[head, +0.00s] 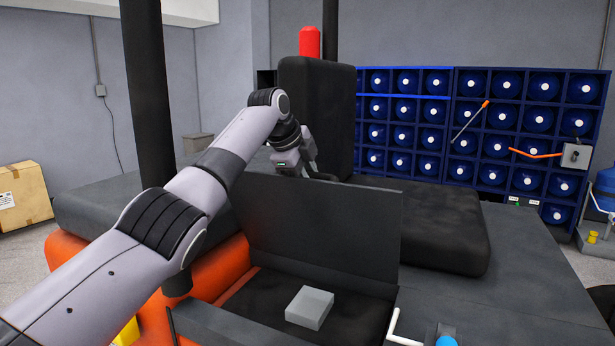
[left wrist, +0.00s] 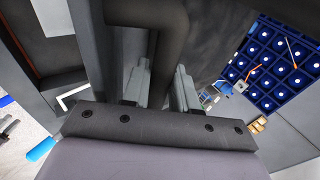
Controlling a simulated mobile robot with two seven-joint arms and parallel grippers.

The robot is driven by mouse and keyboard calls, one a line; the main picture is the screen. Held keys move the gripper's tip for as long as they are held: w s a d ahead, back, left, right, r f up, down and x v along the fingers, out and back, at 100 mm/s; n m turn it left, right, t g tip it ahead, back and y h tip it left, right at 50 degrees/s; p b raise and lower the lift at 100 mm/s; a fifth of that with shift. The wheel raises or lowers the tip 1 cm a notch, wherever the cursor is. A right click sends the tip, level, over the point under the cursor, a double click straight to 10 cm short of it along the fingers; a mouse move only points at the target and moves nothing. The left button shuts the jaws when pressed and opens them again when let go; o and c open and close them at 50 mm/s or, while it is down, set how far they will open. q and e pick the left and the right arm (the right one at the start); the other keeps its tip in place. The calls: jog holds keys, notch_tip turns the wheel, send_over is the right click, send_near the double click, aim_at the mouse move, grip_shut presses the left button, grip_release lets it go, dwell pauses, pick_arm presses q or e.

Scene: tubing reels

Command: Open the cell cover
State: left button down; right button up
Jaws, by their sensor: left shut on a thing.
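The cell cover (head: 325,235) is a dark flat panel. In the head view it stands raised, nearly upright, at the back of the open cell (head: 262,292). A light grey block (head: 310,307) lies inside the cell. My left gripper (head: 318,177) is at the cover's top edge, partly hidden behind it. In the left wrist view my left gripper (left wrist: 163,88) is shut on a dark bent bar (left wrist: 172,45), which looks like the cover's handle.
A white bent lever (head: 398,328) and a blue round piece (head: 446,341) are at the front right of the cell. A tall black block (head: 318,110) stands behind the cover, and a low black block (head: 440,220) lies right of it. Blue reel racks (head: 480,130) are farther back.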

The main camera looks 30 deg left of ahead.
pick_arm(q)
jog(key=shift+f, duration=0.1)
jog(key=c, duration=1)
grip_release()
jog(key=shift+w, duration=0.1)
jog(key=shift+b+v, duration=0.75)
jog(key=shift+v, duration=2.8)
